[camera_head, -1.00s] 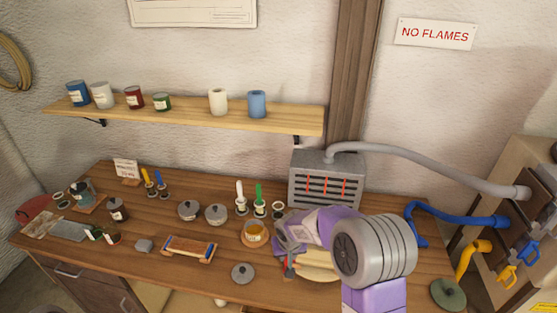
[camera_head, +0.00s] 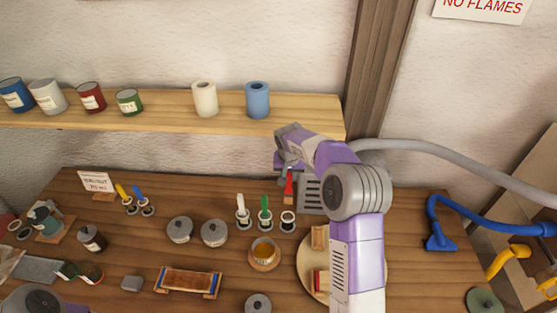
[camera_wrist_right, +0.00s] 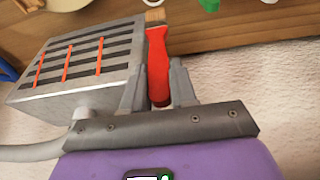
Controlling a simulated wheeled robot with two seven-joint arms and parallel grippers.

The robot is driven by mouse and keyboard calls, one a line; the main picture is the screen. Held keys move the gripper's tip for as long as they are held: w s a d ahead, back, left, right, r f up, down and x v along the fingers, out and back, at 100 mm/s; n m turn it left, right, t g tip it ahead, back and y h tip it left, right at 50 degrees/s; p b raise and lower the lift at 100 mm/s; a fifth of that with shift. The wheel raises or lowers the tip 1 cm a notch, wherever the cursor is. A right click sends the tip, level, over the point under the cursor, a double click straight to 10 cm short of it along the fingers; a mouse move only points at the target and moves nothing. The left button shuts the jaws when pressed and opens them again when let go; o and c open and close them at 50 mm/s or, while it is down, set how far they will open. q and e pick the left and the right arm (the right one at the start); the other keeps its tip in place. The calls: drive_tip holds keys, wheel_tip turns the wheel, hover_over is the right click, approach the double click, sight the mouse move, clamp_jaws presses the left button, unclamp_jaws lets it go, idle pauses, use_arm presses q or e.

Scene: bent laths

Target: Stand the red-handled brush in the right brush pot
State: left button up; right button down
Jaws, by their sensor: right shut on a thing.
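The red-handled brush (camera_head: 289,187) hangs from my right gripper (camera_head: 287,166), above the back of the bench. In the right wrist view the red handle (camera_wrist_right: 157,50) sits between the two fingers of my right gripper (camera_wrist_right: 160,85), with the pale brush end pointing away from them. The right brush pot (camera_head: 288,219) is a small dark-mouthed pot on the bench, a little below the brush in the head view, and no brush shows in it. My left gripper is not in view; only a part of my left arm shows at the lower left corner.
A white-handled brush (camera_head: 241,208) and a green-handled brush (camera_head: 264,206) stand in pots just left. A grey heater (camera_head: 311,194) with red bars is close beside the held brush. An amber jar (camera_head: 264,251) stands in front. The shelf (camera_head: 310,112) is above.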

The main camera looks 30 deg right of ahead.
sight(289, 197)
drive_tip(key=shift+s+f+b, duration=0.4)
drive_tip(key=shift+f+b, duration=0.05)
drive_tip(key=shift+b+x, duration=0.7)
drive_tip(key=shift+x, duration=0.4)
drive_tip(key=shift+s+a+f+b, duration=0.1)
drive_tip(key=shift+f+b, duration=1.45)
drive_tip(key=shift+f, duration=0.6)
drive_tip(key=shift+a+f+b, duration=0.1)
drive_tip(key=shift+f+b, duration=1.45)
drive_tip(key=shift+f, duration=0.65)
drive_tip(key=c, duration=0.8)
unclamp_jaws()
drive_tip(key=v, duration=0.7)
drive_tip(key=shift+r, duration=0.3)
